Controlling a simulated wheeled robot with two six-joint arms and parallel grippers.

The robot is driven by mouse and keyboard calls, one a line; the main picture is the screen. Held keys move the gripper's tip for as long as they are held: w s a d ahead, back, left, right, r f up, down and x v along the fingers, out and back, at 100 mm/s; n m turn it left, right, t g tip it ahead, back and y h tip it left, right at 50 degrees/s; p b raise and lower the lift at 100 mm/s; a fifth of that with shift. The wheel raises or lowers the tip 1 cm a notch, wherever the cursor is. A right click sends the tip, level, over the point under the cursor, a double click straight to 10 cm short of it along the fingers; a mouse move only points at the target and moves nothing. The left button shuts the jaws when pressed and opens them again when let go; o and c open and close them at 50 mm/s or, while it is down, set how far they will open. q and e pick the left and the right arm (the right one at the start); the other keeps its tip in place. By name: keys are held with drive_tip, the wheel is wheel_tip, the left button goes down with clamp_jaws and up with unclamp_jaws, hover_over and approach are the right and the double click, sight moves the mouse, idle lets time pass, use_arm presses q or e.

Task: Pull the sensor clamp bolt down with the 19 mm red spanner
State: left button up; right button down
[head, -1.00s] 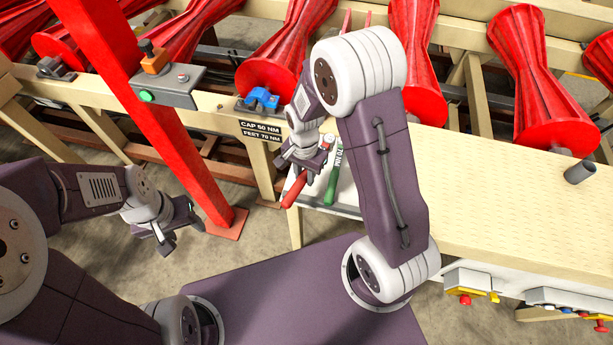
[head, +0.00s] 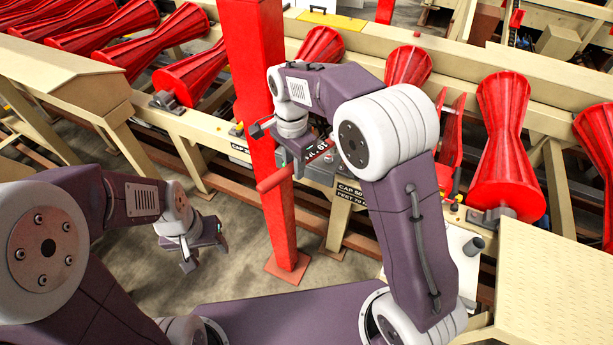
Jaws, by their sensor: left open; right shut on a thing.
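The red spanner's handle (head: 274,180) sticks out to the lower left of my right gripper (head: 293,160), which is shut on it. It is held in the air in front of the red post (head: 262,110). The spanner's jaw end is hidden or too small to make out. A dark grey box (head: 320,172) on the cream rail is partly covered by my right gripper and arm. The sensor clamp bolt cannot be made out. My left gripper (head: 203,246) is open and empty, low on the left, apart from everything.
The upright red post stands close beside the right gripper, its foot on the floor. Red rollers (head: 505,150) line the cream frame behind. A white sheet (head: 458,262) lies at right beside my arm. Open floor lies around the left gripper.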

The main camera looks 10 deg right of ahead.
drive_tip(key=r, duration=0.1)
drive_tip(key=a+r+p, duration=0.1)
drive_tip(key=shift+w+a+r, duration=0.1)
drive_tip(key=shift+a+r, duration=0.1)
drive_tip(key=shift+r, duration=0.1)
drive_tip(key=shift+a+r, duration=0.25)
drive_tip(key=shift+s+d+n, duration=0.3)
drive_tip(key=shift+s+d, duration=0.2)
drive_tip(key=shift+s, duration=0.05)
drive_tip(key=shift+w+p, duration=0.1)
drive_tip(key=shift+p, duration=0.25)
drive_tip(key=f+b, duration=0.1)
drive_tip(key=f, duration=0.1)
drive_tip(key=f+b, duration=0.1)
drive_tip(key=f, duration=0.1)
drive_tip(key=shift+a+b, duration=0.25)
drive_tip(key=shift+b, duration=0.05)
use_arm(q)
wheel_tip(320, 180, down, 3)
drive_tip(key=b, duration=0.3)
drive_tip(key=shift+s+d+r, duration=0.15)
drive_tip(key=shift+r, duration=0.05)
use_arm(e)
drive_tip(key=s+d+f+n, duration=0.1)
drive_tip(key=s+d+n, duration=0.5)
drive_tip(key=d+n, duration=0.2)
drive_tip(key=shift+d+n, duration=0.3)
drive_tip(key=shift+d, duration=0.45)
